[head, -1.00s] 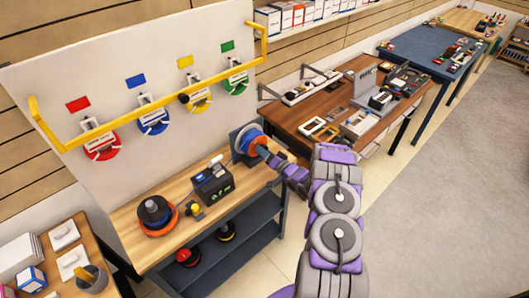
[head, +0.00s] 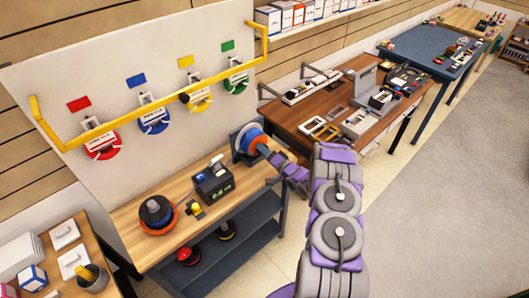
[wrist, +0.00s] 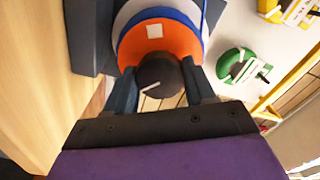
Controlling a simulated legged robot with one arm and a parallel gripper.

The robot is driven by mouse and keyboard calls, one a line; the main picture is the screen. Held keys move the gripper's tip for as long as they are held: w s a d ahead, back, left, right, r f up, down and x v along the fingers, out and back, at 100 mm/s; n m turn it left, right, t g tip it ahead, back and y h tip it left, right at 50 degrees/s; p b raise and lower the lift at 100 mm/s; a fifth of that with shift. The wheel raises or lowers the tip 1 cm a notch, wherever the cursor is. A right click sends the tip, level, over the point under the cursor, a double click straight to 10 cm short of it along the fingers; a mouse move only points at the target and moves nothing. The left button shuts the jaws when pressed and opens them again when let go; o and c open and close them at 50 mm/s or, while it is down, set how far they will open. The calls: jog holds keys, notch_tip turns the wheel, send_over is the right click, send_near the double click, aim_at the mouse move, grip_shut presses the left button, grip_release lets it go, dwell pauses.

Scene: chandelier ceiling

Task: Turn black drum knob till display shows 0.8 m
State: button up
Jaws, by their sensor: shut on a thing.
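The black drum knob (wrist: 160,72) sits at the centre of an orange drum face (wrist: 158,38) with a blue rim. A white line on the knob points to the lower left in the wrist view. My gripper (wrist: 160,82) has its two dark fingers on either side of the knob, shut on it. In the head view my gripper (head: 267,152) reaches the drum (head: 247,141) at the right end of the wooden bench and hides the knob. The display (head: 215,188) is on a black box left of the drum; its small green characters are too small to read.
An orange and blue reel with a black top (head: 156,213) and a small yellow knob (head: 195,210) stand on the bench (head: 180,233). A yellow rail (head: 150,112) runs before the back panel. A brown table (head: 310,111) stands to the right. Grey floor (head: 450,200) is clear.

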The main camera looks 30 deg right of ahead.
jog(key=o, duration=0.7)
jog(key=shift+d+f, duration=0.1)
jog(key=shift+f, duration=0.05)
jog(key=shift+c, duration=0.2)
jog(key=o, duration=0.4)
jog(key=shift+w+d, duration=0.1)
jog(key=shift+c, duration=0.2)
jog(key=v, duration=1.7)
jog(key=shift+s, duration=0.25)
jog(key=shift+d, duration=0.15)
